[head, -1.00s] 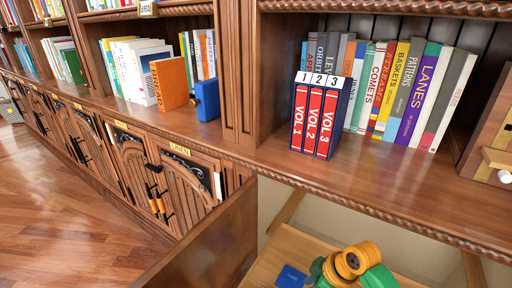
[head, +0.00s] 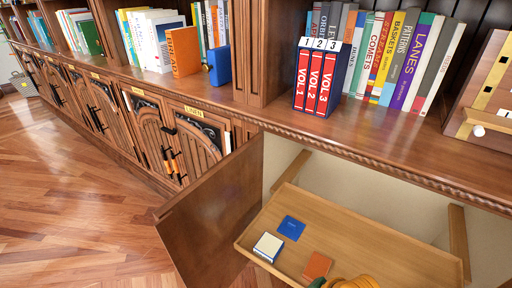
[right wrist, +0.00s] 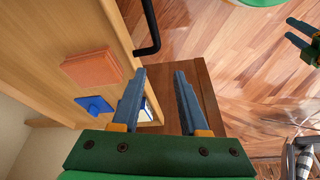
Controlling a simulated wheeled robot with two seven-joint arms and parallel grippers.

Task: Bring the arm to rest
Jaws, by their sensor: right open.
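My right gripper (right wrist: 160,76) is open, with nothing between its blue-grey fingers in the right wrist view. It is in front of a light wooden pull-out tray (head: 350,245), close to the tray's black bar handle (right wrist: 150,28) but apart from it. In the head view, only green and yellow parts of my right arm show at the bottom edge, and its fingers are out of frame. My left gripper (right wrist: 298,32) shows small at the right wrist view's upper right, fingers apart, over the floor. It is not in the head view.
Red volumes (head: 317,80) stand on the shelf above. The floor (head: 90,200) at left is clear.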

